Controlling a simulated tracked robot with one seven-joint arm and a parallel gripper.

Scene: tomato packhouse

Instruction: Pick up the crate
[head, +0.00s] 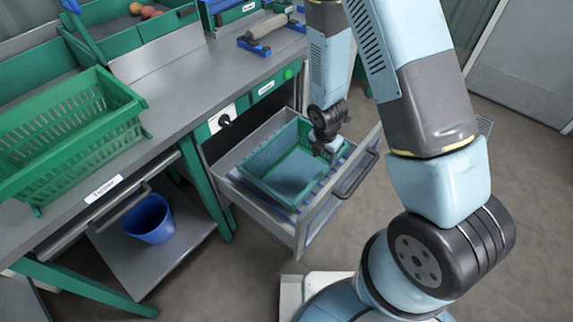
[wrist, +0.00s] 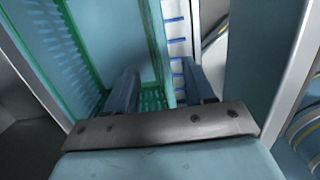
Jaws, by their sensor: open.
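A green slatted crate (head: 262,158) sits inside a pulled-out drawer below the bench. It looks empty, with a flat bluish-green floor. My gripper (head: 328,150) is over the crate's right side. In the wrist view my gripper (wrist: 160,84) is open, with one dark finger on each side of the crate's wall (wrist: 153,38). The wall runs between the fingers, and I cannot tell whether either finger touches it. A second green crate (head: 110,125) stands on the bench at the left.
The open drawer (head: 262,222) surrounds the crate closely, and its front carries a dark handle (head: 357,176). A blue bucket (head: 149,219) stands on a lower shelf. The bench top (head: 185,92) has free room beside the second crate. Green trays stand at the back.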

